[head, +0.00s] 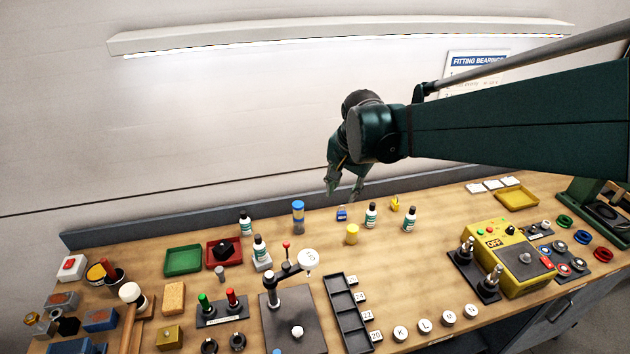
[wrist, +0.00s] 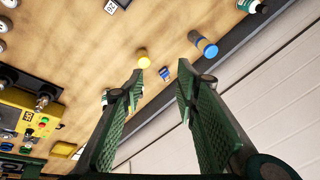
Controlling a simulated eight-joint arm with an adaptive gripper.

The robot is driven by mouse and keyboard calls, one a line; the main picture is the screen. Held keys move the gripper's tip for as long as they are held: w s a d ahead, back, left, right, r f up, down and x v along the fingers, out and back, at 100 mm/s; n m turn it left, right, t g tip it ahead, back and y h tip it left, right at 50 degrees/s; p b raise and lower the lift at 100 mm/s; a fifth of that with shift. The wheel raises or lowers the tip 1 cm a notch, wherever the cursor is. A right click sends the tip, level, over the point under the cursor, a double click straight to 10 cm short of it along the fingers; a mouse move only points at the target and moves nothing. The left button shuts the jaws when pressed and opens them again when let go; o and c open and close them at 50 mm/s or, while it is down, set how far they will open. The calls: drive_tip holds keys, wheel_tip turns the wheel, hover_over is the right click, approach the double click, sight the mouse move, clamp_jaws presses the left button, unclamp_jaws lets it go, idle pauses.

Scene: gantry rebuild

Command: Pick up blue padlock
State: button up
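The small blue padlock (head: 342,214) stands near the back edge of the bench, below my gripper in the head view. My gripper (head: 343,193) is open and empty, its fingers pointing down above the bench. In the wrist view the blue padlock (wrist: 165,73) shows between the two spread fingertips of my gripper (wrist: 160,82), apart from both and some way beyond them.
A yellow padlock (head: 395,204) is farther right. The back ledge (head: 150,227) runs behind them.

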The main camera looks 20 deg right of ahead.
drive_tip(key=w+d+f+m+g, duration=0.1)
drive_tip(key=w+d+f+m, duration=0.1)
drive_tip(key=w+f+m, duration=0.3)
drive_tip(key=w+d+f+g, duration=0.1)
drive_tip(key=w+d+f, duration=0.15)
drive_tip(key=w, duration=0.45)
drive_tip(key=m+g+p, duration=0.1)
drive_tip(key=m+p, duration=0.1)
drive_tip(key=m, duration=0.3)
hover_over(342, 212)
drive_tip(key=f, duration=1.4)
drive_tip(key=shift+s+a+f, duration=0.1)
drive_tip(key=shift+a+f, duration=0.1)
drive_tip(key=shift+d+f+g, duration=0.1)
drive_tip(key=shift+f+g, duration=0.2)
drive_tip(key=shift+f, duration=0.1)
drive_tip(key=shift+f, duration=0.1)
drive_tip(key=shift+f, duration=1.2)
drive_tip(key=shift+f, duration=0.15)
drive_tip(key=shift+f+p, duration=0.35)
drive_tip(key=shift+f, duration=2.1)
